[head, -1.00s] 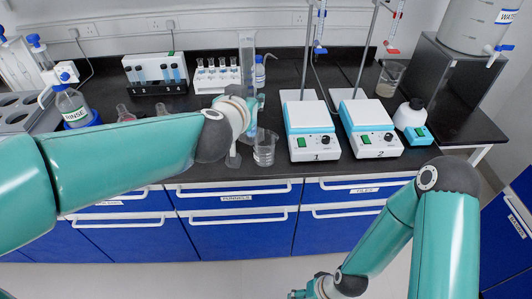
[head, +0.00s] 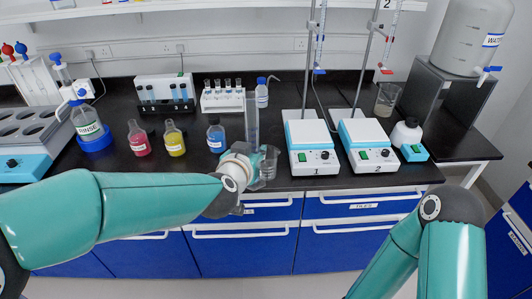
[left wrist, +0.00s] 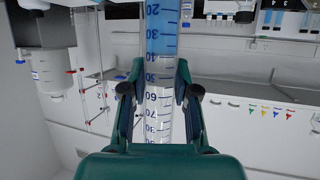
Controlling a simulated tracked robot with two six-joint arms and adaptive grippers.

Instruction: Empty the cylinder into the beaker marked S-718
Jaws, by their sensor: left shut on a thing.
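My left gripper (head: 246,152) is shut on a tall clear graduated cylinder (head: 252,122), which stands upright in the head view. In the left wrist view the cylinder (left wrist: 160,100) runs between the two fingers (left wrist: 158,88), with blue liquid in the part towards the top of the picture. The cylinder's foot is hidden behind the gripper. A clear glass beaker (head: 269,163) stands on the bench just right of the gripper, partly covered by it. I cannot read a marking on it. A second beaker (head: 387,98) stands at the back right. My right gripper is out of view.
Hot plates 1 (head: 313,142) and 2 (head: 367,140) with stands are right of the beaker. Pink (head: 138,143), yellow (head: 174,142) and blue (head: 216,138) vessels stand left of the gripper.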

